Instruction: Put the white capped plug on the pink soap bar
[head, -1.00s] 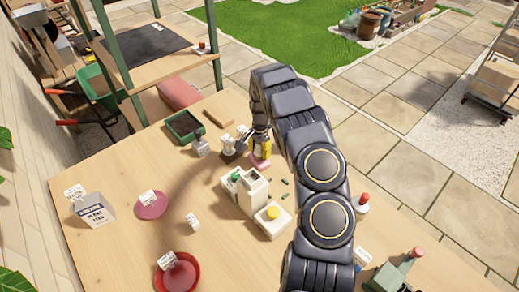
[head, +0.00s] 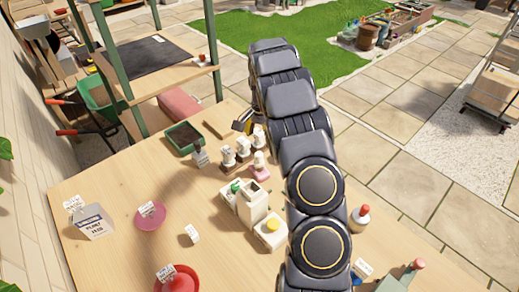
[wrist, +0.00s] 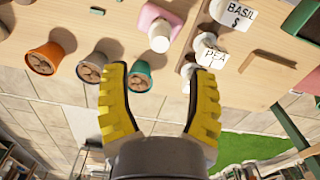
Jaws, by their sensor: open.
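The pink soap bar (head: 262,176) lies on the wooden table, and it also shows at the top of the wrist view (wrist: 148,16). A white capped plug (head: 259,160) appears upright on the bar; in the wrist view the white plug (wrist: 160,38) overlaps the bar's edge. My gripper (wrist: 160,70) is open, its yellow fingers apart with nothing between them. It is clear of the plug, on the bar's far side in the head view, where my arm hides most of it (head: 243,122).
Several small pots, including an orange one (wrist: 44,60) and a green one (wrist: 139,77), stand near my fingers. Label cards marked BASIL (wrist: 240,12) and PEA (wrist: 210,54) stand beside them. A white block (head: 253,203) is in front of the bar.

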